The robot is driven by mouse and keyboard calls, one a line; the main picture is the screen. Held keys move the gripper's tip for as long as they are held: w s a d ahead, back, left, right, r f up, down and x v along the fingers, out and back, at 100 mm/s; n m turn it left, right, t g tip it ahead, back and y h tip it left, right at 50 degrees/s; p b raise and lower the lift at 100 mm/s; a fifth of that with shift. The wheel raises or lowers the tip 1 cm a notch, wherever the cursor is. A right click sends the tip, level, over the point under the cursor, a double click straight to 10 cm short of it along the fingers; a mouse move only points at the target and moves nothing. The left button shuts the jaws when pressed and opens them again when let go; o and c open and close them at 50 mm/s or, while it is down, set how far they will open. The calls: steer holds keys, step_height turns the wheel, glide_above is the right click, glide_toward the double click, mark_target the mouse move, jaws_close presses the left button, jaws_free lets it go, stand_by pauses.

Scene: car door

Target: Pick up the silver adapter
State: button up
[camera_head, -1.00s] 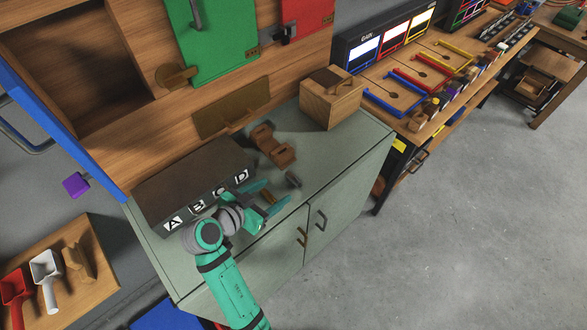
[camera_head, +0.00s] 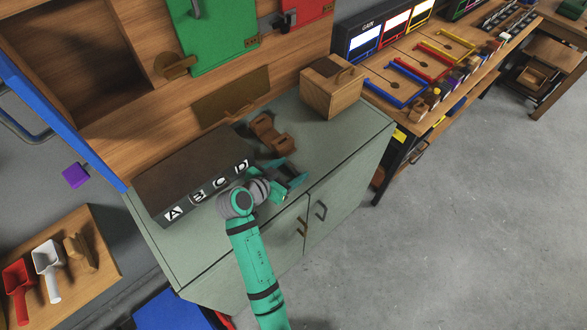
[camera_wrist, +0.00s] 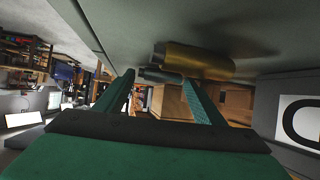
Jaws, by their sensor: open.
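My gripper (camera_head: 294,170) is open low over the grey-green cabinet top, to the right of the lettered box. In the wrist view, a small grey metallic cylinder (camera_wrist: 160,74), which looks like the silver adapter, lies on the cabinet top across the gap between my fingertips (camera_wrist: 157,80). I cannot tell whether it is between the fingers or beyond them. A brass cylinder (camera_wrist: 195,60) lies just beside it, close to the right-hand finger. In the head view, my gripper hides the brass cylinder, and the adapter cannot be made out clearly.
A dark box (camera_head: 190,182) with letters A to D stands left of my gripper. A brown notched block (camera_head: 271,133) lies behind it, and a wooden box (camera_head: 332,87) stands at the back right. The cabinet top (camera_head: 350,140) is clear to the right.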

steer(key=shift+c, duration=0.7)
steer(key=c, duration=0.7)
